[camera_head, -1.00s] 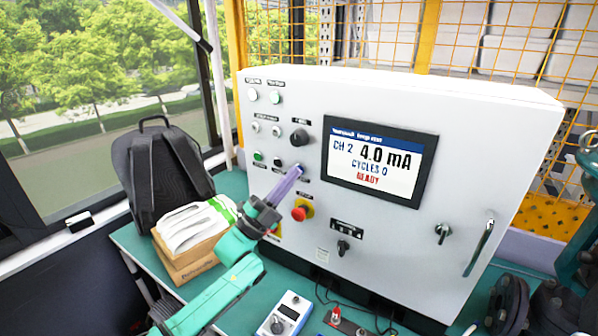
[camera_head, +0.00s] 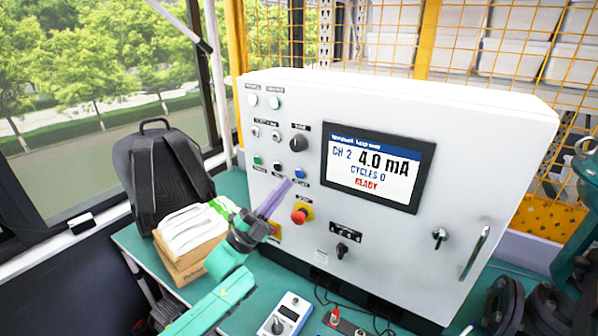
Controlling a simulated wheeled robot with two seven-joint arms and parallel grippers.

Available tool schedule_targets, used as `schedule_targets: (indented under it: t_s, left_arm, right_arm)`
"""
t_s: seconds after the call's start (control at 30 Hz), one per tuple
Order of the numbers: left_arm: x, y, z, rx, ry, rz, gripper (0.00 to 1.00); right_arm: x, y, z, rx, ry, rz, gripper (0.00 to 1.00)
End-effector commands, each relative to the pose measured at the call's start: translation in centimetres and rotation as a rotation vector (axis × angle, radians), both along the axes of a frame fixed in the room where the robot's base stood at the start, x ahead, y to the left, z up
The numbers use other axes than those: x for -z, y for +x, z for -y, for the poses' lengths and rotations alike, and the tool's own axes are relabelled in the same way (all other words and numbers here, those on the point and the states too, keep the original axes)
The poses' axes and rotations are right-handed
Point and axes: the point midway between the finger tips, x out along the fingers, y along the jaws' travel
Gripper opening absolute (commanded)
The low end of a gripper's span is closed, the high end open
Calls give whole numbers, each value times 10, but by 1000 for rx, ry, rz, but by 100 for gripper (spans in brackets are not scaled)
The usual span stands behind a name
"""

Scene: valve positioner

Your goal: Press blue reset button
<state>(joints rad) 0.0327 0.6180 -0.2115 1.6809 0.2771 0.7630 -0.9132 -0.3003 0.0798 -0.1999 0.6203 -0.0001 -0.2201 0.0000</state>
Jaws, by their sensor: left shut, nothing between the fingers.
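The blue reset button (camera_head: 299,173) sits on the front of the white control cabinet (camera_head: 410,250), left of the screen (camera_head: 377,163). It is at the right end of a row with a green button (camera_head: 257,160) and a black button (camera_head: 277,166). My left gripper (camera_head: 287,183) is shut and empty, its purple fingers pointing up at the panel just below and left of the blue button. The button is uncovered, and the tips look apart from it. My right gripper is not in view.
A red emergency stop (camera_head: 299,216) on a yellow plate is just below right of my fingers. A black knob (camera_head: 298,143) is above the button. A backpack (camera_head: 160,170) and a cardboard box (camera_head: 185,262) stand left of my arm.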

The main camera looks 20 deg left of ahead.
Motion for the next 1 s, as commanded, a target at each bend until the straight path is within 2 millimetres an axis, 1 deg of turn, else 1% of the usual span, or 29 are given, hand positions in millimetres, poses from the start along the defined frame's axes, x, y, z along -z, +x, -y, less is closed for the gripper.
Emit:
schedule_targets:
  t_s: [0.03,0.2,0.33,1.0]
  left_arm:
    - [-3,-5,0,1,-1,-2,0]
    - [-3,-22,-3,1,0,-1,0]
    - [-2,-31,-4,0,0,-2,0]
    - [-1,-31,-4,1,0,1,0]
  right_arm:
    - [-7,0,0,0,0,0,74]
    - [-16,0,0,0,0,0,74]
    - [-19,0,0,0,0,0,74]
    - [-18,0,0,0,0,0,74]
